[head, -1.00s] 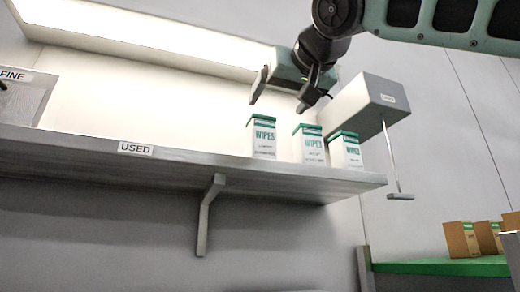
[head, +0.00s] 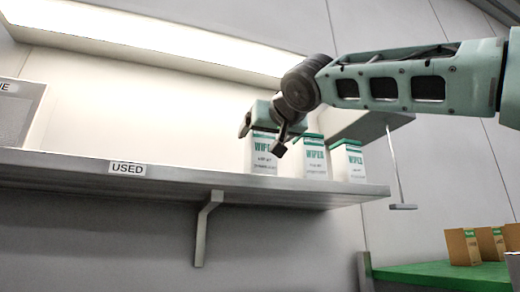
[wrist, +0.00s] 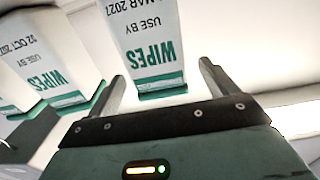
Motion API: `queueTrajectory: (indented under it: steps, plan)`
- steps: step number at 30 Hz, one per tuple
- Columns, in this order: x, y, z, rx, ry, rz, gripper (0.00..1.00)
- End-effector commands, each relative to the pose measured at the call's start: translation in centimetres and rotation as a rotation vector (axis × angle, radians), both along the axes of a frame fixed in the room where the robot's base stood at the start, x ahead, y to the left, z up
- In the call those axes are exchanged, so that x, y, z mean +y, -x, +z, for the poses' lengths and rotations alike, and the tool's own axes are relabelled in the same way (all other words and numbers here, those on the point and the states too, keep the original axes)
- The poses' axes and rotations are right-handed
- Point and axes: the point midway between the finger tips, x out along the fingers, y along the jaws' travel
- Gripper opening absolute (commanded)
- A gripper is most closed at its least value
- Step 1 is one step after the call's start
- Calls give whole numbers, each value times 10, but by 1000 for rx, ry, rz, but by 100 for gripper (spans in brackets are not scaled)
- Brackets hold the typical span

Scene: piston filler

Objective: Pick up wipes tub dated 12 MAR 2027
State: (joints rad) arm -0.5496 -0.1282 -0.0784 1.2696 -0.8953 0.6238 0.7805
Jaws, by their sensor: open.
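Three white wipes tubs with green tops stand in a row on the shelf. In the wrist view, the tub marked MAR 2027 (wrist: 148,40) appears upside down beyond and between my fingertips; its day number is cut off. It is the leftmost tub (head: 263,163) in the head view. My gripper (head: 262,139) is open there, in front of the upper part of that tub and partly covering it. In the wrist view my gripper (wrist: 162,72) has empty space between its fingers. I cannot tell how far the tub is from the fingertips.
The tub beside it (wrist: 40,55) reads OCT; the third tub (head: 348,162) stands at the right, near the shelf end. The shelf (head: 80,173) has a USED label and clear room to the left. A grey box with a hanging rod (head: 395,170) is behind the right end.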

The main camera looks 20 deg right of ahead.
Motion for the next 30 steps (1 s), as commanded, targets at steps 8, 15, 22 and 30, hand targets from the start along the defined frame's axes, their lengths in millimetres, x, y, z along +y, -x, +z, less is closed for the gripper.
queueTrajectory:
  steps: [8, 15, 22, 30]
  plan:
    - [-2, -37, 1, 2, 2, -1, 85]
    - [-2, -42, -2, 1, 0, 0, 85]
    - [-2, -42, -2, 1, 0, -1, 44]
    - [-3, -41, -1, -1, 0, 0, 27]
